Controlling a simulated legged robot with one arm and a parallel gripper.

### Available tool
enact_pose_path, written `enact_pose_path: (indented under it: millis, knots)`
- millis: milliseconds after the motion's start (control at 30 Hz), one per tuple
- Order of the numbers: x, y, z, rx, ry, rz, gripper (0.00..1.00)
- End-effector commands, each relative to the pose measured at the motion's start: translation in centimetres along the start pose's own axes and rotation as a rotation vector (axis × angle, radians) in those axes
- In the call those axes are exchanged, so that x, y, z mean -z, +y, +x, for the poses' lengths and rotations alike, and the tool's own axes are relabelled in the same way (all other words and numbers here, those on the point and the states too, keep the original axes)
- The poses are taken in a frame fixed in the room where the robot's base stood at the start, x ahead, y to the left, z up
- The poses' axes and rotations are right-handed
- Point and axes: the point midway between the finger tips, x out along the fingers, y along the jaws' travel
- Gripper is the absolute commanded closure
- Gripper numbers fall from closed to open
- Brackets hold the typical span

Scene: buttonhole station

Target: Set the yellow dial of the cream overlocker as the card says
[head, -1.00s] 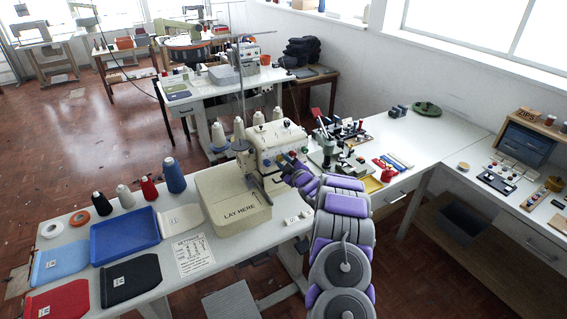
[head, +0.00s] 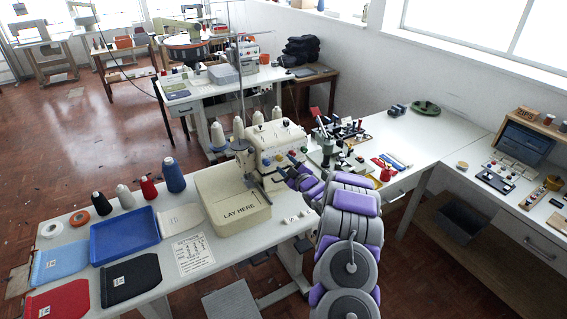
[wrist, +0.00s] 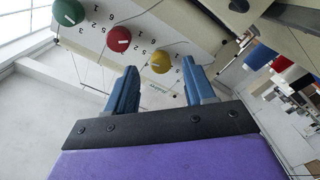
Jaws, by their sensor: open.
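The cream overlocker (head: 262,143) stands on the white table, with coloured dials on its front. In the wrist view, its yellow dial (wrist: 160,62) is between a red dial (wrist: 118,39) and the machine's edge, with a green dial (wrist: 68,12) further left. The yellow dial has a pale pointer mark and printed numbers around it. My gripper (wrist: 159,76) is open, its two blue fingers apart on either side of the yellow dial in the picture; contact cannot be told. A printed card (head: 193,255) lies on the table; its small text is unreadable here.
A cream "LAY HERE" bed (head: 235,212) extends in front of the machine. A blue tray (head: 124,236), cloth pieces and several thread cones are on the left. A button press (head: 325,145) and small parts stand to the right, close to my arm.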

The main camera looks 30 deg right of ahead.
Motion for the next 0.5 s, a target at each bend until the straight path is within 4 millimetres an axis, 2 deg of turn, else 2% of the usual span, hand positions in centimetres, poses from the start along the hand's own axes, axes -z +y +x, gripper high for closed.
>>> enact_pose_path:
  millis: [500]
  knots:
    - [-0.2, 0.1, -9.8, 0.001, -0.004, 0.002, 0.46]
